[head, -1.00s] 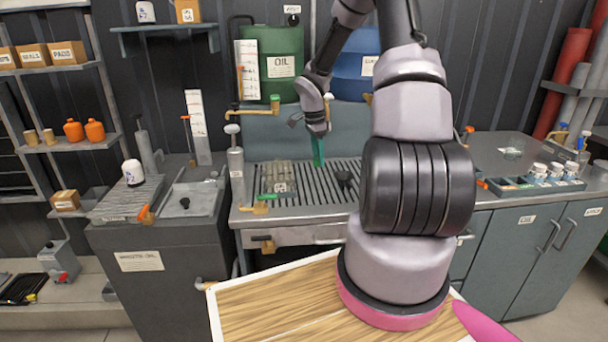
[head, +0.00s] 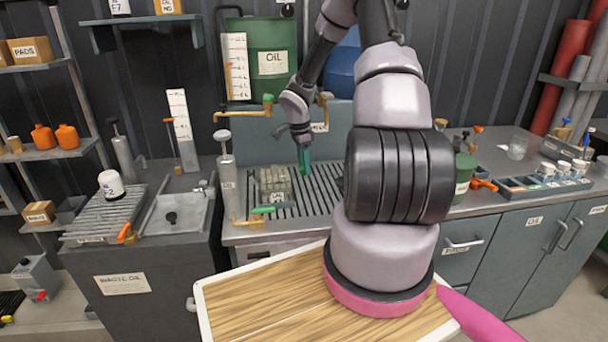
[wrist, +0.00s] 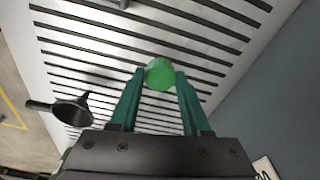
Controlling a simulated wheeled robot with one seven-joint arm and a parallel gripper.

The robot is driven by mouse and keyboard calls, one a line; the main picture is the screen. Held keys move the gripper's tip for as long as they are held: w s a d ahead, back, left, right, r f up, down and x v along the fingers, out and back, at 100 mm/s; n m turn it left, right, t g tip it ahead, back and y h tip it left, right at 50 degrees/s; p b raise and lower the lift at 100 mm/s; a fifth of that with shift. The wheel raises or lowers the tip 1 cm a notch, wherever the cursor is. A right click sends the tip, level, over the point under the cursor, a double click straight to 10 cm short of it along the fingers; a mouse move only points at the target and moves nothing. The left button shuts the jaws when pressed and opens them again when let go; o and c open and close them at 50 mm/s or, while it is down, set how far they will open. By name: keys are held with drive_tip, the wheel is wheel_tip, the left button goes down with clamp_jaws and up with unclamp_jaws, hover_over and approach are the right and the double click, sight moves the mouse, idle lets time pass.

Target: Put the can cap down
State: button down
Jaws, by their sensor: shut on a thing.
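The can cap (wrist: 160,74) is a round green cap. In the wrist view it sits between the tips of my gripper (wrist: 160,85), whose two green fingers are shut on it. In the head view my gripper (head: 304,160) points down over the slatted metal drain grate (head: 322,197); the cap is too small to make out there. The wrist view shows the grate's slats (wrist: 215,45) behind the cap. I cannot tell whether the cap touches them.
A dark funnel (wrist: 72,110) stands on the grate near my gripper. A clear ribbed container (head: 274,182) and a green-handled tap (head: 265,210) are left of my gripper. Oil drums (head: 262,60) stand behind. A sink (head: 178,215) lies further left.

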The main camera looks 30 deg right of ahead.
sight(304, 182)
drive_tip(key=shift+f, duration=1.8)
drive_tip(key=shift+c, duration=1.8)
unclamp_jaws()
drive_tip(key=shift+f, duration=0.15)
